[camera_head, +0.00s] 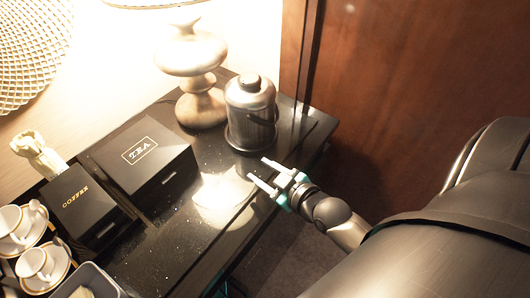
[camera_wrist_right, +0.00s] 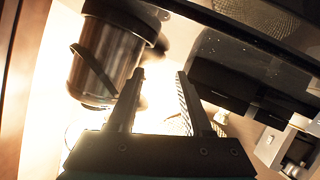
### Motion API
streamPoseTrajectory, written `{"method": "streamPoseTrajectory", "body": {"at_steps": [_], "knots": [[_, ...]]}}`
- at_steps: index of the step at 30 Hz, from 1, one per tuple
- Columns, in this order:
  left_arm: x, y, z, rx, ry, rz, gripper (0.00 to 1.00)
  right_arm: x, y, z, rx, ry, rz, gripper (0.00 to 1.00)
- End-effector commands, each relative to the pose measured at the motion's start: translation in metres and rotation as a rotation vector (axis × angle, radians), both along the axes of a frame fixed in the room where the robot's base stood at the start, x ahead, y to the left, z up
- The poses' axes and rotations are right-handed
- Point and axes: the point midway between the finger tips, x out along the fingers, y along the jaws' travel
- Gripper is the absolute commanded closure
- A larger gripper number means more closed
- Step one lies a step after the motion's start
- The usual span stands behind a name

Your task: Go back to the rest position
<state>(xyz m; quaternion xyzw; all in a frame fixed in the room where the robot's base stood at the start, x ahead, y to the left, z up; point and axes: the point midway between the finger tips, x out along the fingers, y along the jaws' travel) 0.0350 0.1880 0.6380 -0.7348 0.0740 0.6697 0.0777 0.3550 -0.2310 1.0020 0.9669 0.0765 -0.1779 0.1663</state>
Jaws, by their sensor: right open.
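My right gripper (camera_head: 263,174) reaches in from the right over the front edge of the dark counter (camera_head: 165,262). Its two fingers are apart with nothing between them. In the right wrist view the open fingers (camera_wrist_right: 160,75) point toward a metal ice bucket (camera_wrist_right: 104,58), which appears just left of them. In the head view the bucket (camera_head: 250,112) stands upright on the counter, behind the gripper and apart from it. My left gripper is not in either view.
A black TEA box (camera_head: 145,158) and a COFFEE box (camera_head: 85,205) sit on the counter at left. White cups (camera_head: 35,262) on saucers stand at far left. A lamp (camera_head: 192,60) stands behind. A wooden panel (camera_head: 400,80) rises at right. Floor beside the counter is free.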

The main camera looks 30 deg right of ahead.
Motion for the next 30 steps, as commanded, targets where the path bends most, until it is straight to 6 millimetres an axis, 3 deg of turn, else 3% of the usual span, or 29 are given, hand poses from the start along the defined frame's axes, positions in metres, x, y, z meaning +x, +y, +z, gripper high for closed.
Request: {"method": "streamPoseTrajectory", "body": {"at_steps": [23, 30], "knots": [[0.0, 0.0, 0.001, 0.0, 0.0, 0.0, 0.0, -0.007, 0.001, 0.002, 0.002, 0.007, 0.003, 0.5], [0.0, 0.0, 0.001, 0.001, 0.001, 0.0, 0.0, -0.023, 0.033, -0.009, 0.042, 0.182, 0.038, 0.5]]}}
